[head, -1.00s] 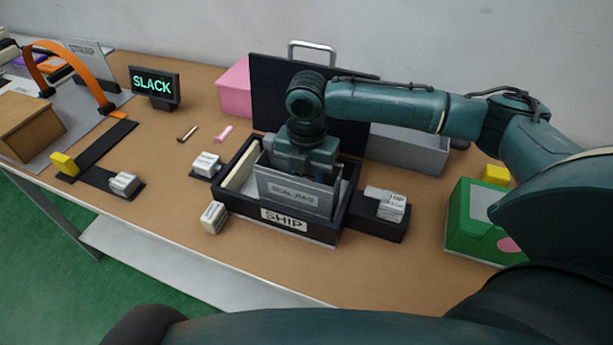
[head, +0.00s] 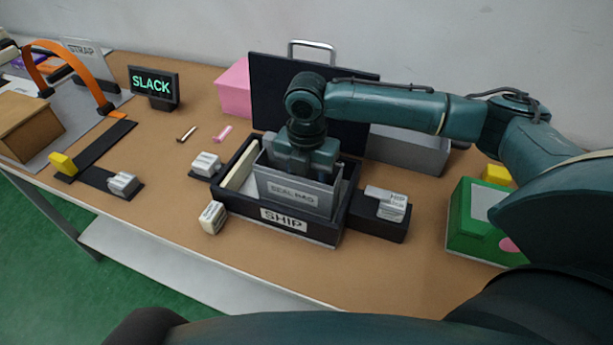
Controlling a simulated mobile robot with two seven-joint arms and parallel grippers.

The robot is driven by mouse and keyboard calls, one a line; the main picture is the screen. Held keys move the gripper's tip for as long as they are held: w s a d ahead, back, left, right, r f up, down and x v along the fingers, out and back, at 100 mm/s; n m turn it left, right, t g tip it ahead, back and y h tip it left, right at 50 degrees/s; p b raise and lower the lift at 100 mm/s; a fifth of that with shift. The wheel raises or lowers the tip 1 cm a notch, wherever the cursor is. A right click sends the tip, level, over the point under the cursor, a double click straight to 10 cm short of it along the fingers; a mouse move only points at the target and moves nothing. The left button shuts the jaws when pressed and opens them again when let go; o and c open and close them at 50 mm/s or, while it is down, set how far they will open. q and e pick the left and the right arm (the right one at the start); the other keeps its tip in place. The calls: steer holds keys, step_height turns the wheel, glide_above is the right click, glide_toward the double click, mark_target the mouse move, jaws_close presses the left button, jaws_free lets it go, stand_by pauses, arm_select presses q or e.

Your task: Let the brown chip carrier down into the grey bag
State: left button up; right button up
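The grey bag (head: 293,200), labelled like "SEAL BAG", stands upright in the dark box marked SHIP (head: 316,234). My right gripper (head: 304,170) points straight down at the bag's mouth. Its fingertips are hidden behind the bag's front wall, so I cannot see whether they are open or shut. The brown chip carrier cannot be made out; the gripper and bag wall hide the inside of the bag. My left gripper is not in view.
A dark panel (head: 268,92) and a grey bin (head: 410,150) stand behind the box. A SLACK sign (head: 154,87), white-topped blocks (head: 213,217) and a green box (head: 482,225) surround it. The table's front right (head: 390,275) is clear.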

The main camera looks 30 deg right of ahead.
steer(key=o, duration=0.4)
steer(key=shift+c, duration=0.2)
